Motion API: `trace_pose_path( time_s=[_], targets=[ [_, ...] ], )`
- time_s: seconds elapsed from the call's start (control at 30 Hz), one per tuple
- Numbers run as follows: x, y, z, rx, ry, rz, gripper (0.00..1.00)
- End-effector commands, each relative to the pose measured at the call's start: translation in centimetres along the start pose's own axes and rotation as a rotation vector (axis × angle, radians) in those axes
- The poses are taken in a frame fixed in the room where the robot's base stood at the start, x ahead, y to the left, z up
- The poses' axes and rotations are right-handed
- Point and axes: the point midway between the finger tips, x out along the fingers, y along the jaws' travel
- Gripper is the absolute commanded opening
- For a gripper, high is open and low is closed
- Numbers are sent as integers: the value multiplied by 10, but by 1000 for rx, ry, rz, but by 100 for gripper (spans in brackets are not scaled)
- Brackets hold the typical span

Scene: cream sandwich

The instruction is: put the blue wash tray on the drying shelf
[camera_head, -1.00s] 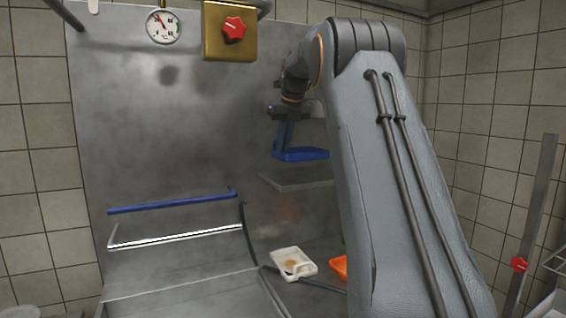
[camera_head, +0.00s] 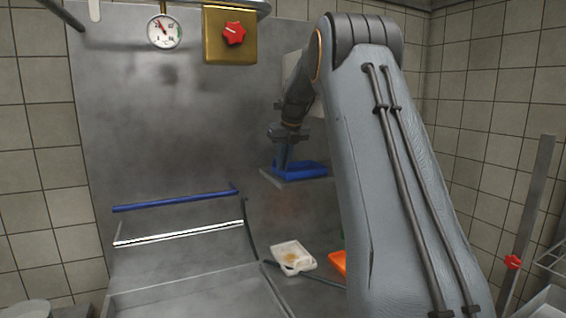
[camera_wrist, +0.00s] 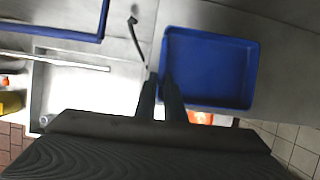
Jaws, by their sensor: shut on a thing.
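My gripper (camera_head: 286,150) is above the tray's left side, shut on the tray's rim. In the wrist view the tray (camera_wrist: 210,65) lies beyond my fingers (camera_wrist: 160,95), with its empty inside facing the camera.
A dirty white tray (camera_head: 293,257) and an orange tray (camera_head: 338,262) lie below. A blue rail (camera_head: 175,201) and a pale rail (camera_head: 180,233) are at the left above a metal basin. A brass box with a red knob (camera_head: 233,33) is high on the wall.

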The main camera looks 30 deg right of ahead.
Motion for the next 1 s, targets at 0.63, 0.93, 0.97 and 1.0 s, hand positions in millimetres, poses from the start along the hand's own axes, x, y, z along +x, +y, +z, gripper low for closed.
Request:
trace_pose_path(
  time_s=[0.63,0.93,0.97,1.0],
  targets=[
    [-5,0,0,0,-1,0,28],
    [-56,-1,1,1,-5,-2,28],
    [-63,0,0,1,-4,-1,28],
    [-71,-1,1,1,-5,-2,28]
  ],
)
